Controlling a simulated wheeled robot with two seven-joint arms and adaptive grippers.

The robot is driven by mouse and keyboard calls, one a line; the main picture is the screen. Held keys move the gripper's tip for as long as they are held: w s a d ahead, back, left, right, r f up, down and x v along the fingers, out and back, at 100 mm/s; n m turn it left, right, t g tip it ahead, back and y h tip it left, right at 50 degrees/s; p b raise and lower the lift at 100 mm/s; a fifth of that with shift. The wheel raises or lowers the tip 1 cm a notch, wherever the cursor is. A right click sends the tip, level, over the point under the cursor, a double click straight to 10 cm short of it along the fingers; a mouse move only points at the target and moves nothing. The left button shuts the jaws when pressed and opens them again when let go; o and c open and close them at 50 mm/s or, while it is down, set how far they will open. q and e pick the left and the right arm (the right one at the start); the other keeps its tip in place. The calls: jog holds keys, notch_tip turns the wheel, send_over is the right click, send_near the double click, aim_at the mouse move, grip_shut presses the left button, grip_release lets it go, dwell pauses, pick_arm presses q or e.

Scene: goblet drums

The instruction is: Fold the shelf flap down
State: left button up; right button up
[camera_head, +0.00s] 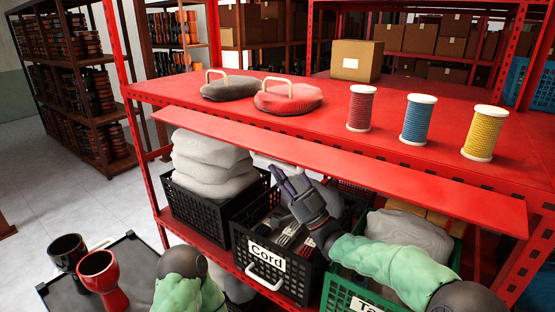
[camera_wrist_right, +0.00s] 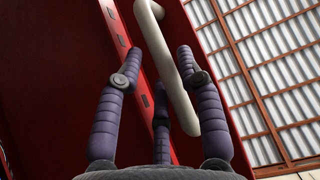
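The shelf flap (camera_head: 330,163) is a long red board sticking out along the front edge of the red shelf, roughly level. My right gripper (camera_head: 289,186) is below the flap, over the Cord crate, with its fingers pointing up. In the right wrist view my right gripper (camera_wrist_right: 158,65) has its purple fingers spread apart. A pale bar handle (camera_wrist_right: 172,70) runs between the outer fingers, close to the right one; I cannot tell whether they touch. Red shelf metal (camera_wrist_right: 50,80) fills the left of that view. My left gripper is not in view.
Three spools, red (camera_head: 361,108), blue (camera_head: 417,120) and yellow (camera_head: 484,133), stand on the shelf with two round handled lids (camera_head: 288,98) and a box (camera_head: 357,60). Below are a black Cord crate (camera_head: 285,275) and a green crate (camera_head: 350,300). Goblet drums (camera_head: 103,275) stand lower left.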

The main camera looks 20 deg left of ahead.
jog(key=shift+x, duration=1.1)
grip_shut()
